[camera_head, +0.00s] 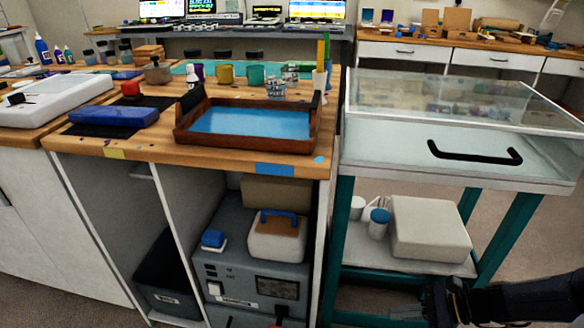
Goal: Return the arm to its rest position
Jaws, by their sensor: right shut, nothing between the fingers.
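My right gripper (432,302) shows at the bottom right, at the end of my dark arm (525,300). It is dark and low, in front of the lower frame of the teal-legged cart. Its fingers are small and hard to make out; it looks shut, with nothing seen in it. My left gripper is not in view. A wooden tray (185,136) with blue resin inside stands on the wooden worktop (140,148), well away from my right gripper.
A glass-lidded case (400,150) with a black handle (474,154) tops the cart. A white box (428,228) and small jars (379,222) sit on its shelf (395,262). A grey machine (245,290) stands under the worktop. Floor shows right of the cart.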

